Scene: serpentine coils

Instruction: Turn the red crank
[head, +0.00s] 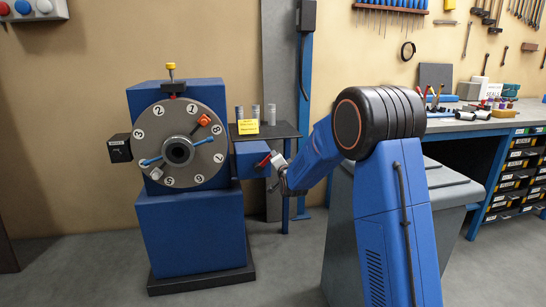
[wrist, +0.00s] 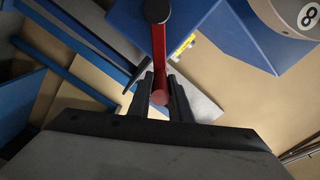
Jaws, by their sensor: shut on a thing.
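The red crank (head: 263,161) sticks out from the right side of a blue box on the blue machine (head: 190,222). In the wrist view the crank's red arm (wrist: 158,55) runs down from a round hub to a round red end between my fingers. My gripper (head: 277,161) is at the crank, and its two dark fingers (wrist: 160,90) are shut on the red end. The machine carries a grey numbered disc (head: 206,112) with blue handles and an orange piece on its face. Part of the crank is hidden by my gripper in the head view.
A small dark shelf (head: 283,129) with grey cylinders and a yellow note stands just behind the crank. A grey cabinet (head: 450,188) stands behind my arm. A workbench (head: 480,124) with tools and drawers is at the right. The floor in front of the machine is clear.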

